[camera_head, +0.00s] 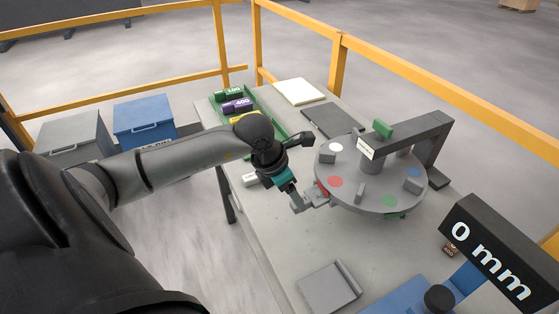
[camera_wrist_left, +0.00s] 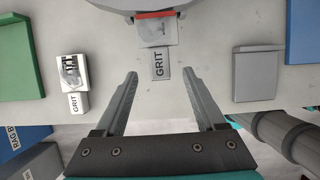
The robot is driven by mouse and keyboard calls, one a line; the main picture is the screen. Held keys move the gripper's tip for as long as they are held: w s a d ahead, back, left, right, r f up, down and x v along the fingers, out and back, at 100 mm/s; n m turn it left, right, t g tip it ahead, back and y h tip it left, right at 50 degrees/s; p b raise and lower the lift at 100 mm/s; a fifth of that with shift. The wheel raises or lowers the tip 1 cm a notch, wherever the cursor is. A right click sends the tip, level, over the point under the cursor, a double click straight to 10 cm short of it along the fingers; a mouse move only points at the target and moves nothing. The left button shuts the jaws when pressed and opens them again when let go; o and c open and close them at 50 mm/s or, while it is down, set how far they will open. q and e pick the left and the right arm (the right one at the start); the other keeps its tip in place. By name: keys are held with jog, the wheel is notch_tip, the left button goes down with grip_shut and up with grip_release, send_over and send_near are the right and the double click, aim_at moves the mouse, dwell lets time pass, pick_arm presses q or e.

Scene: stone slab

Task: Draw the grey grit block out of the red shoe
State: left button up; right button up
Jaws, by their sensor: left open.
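The red shoe (camera_wrist_left: 155,14) shows as a red bar at the rim of the round grey wheel, at the top of the left wrist view. In the head view the shoe (camera_head: 322,188) is at the wheel's near left edge. The grey grit block (camera_wrist_left: 160,63), labelled GRIT, sticks out from below the shoe. My left gripper (camera_wrist_left: 160,75) is open, its fingers on either side of the block's outer end with gaps on both sides. In the head view my left gripper (camera_head: 309,202) is beside the wheel's rim. My right gripper is in neither view.
The grey wheel (camera_head: 373,194) carries coloured dots and small blocks, with a dark overhead arm (camera_head: 410,135) above it. A green tray (camera_head: 255,106) with rolls stands at the back left. A grey plate (camera_head: 325,288) lies in front. A 0 mm display (camera_head: 490,250) stands right.

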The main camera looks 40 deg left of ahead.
pick_arm(q)
jog(key=v, duration=1.2)
jog(key=shift+p, duration=0.35)
jog(key=shift+r, duration=0.1)
